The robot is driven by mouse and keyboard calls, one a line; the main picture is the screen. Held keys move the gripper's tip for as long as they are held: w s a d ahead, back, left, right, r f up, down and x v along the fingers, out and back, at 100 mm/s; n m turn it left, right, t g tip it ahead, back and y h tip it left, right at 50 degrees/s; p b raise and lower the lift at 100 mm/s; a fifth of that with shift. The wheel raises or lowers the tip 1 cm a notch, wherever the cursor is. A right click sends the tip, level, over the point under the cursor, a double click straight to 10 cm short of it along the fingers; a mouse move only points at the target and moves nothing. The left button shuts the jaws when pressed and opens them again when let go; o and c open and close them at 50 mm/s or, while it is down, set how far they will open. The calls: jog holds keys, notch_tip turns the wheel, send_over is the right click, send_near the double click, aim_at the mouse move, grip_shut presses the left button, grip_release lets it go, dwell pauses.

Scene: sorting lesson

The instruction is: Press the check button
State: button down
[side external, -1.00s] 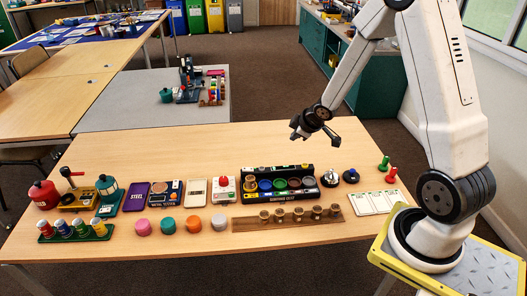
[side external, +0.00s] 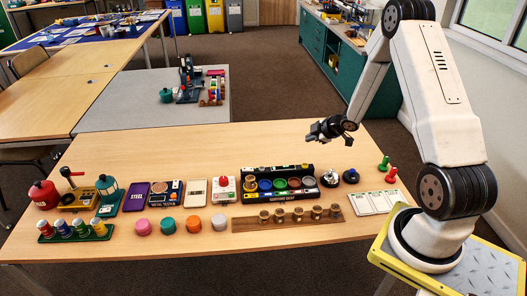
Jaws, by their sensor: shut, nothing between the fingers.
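A red domed button (side external: 223,181) sits on a small white box (side external: 226,196) near the middle of the table. No label saying check is readable, so I cannot tell for certain that it is the check button. My gripper (side external: 313,133) is shut and empty. It is in the air to the right of the red button and farther back, above the far part of the table, apart from everything. The sorting tray (side external: 283,196), black with coloured round wells, stands just right of the white box.
A wooden rack with several brass-coloured pieces (side external: 245,224) lies in front of the tray. Coloured round pucks (side external: 168,224) lie front left. A silver-based dome (side external: 330,179) and a blue-topped knob (side external: 351,175) stand right of the tray. The table's back strip (side external: 230,145) is clear.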

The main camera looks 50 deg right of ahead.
aim_at(307, 166)
jog(key=shift+f, duration=0.1)
jog(key=shift+f, duration=4.3)
jog(key=shift+f, duration=0.9)
jog(key=shift+r, duration=0.9)
jog(key=shift+r, duration=0.1)
dwell(0.4)
jog(key=shift+r, duration=2.4)
